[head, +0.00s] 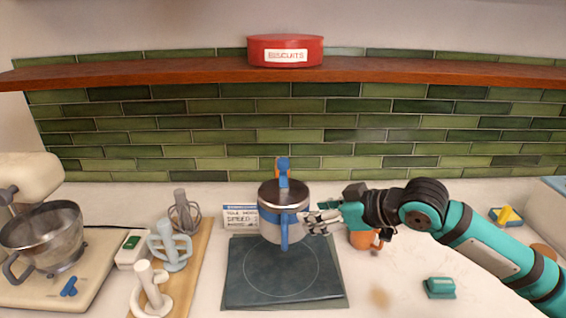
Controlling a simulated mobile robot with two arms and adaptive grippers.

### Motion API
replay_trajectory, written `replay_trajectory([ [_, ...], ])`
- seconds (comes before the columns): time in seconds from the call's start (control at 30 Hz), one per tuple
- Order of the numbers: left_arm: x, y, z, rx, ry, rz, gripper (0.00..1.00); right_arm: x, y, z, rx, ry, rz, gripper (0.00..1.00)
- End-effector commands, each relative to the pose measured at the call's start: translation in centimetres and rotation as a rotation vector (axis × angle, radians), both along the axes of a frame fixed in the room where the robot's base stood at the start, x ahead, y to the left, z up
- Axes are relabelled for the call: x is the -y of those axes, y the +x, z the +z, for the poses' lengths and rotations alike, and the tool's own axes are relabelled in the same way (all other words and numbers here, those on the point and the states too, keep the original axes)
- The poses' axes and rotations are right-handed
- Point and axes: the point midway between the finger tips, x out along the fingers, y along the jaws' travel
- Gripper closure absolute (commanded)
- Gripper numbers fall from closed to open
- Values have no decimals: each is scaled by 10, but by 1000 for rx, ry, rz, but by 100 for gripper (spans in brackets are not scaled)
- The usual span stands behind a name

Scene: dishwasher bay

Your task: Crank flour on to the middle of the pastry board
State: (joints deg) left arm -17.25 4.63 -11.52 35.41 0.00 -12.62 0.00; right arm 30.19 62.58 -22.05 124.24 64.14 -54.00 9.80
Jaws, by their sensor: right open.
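A metal flour sifter (270,228) with a blue handle on its front stands upright over the back part of the dark square pastry board (245,292). A blue and orange part (283,168) rises behind its rim. I cannot tell whether the sifter touches the board. A thin circle is marked on the board's middle, and no flour shows there. My right gripper (318,222) is open, its fingers pointing left close beside the sifter's right side. I cannot tell whether they touch it. My left gripper is not in view.
A stand mixer with a metal bowl (45,240) stands at left, beside a wooden board (192,262) holding mixer attachments. A printed card (240,217) stands behind the pastry board. An orange mug (362,239) is partly hidden by my right arm. A green object (440,288) lies front right.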

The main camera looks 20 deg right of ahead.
Motion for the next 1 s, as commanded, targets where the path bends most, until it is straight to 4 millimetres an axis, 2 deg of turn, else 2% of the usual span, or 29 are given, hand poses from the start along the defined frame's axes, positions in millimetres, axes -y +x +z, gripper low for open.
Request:
replay_trajectory([
  [0.03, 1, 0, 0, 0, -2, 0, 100, 15, 7, 31, 34, 13, -20, 49],
  [0.1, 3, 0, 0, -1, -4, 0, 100, 29, 11, 63, 63, 50, -41, 49],
  [0.2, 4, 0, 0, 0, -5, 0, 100, 43, 13, 94, 92, 90, -64, 49],
  [0.3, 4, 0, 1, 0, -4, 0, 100, 48, 14, 108, 105, 113, -72, 49],
  [0.53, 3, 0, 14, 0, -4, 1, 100, 34, 36, 103, 106, 123, -71, 49],
  [1.0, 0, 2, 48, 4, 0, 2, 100, -13, 118, 64, 104, 121, -73, 49],
])
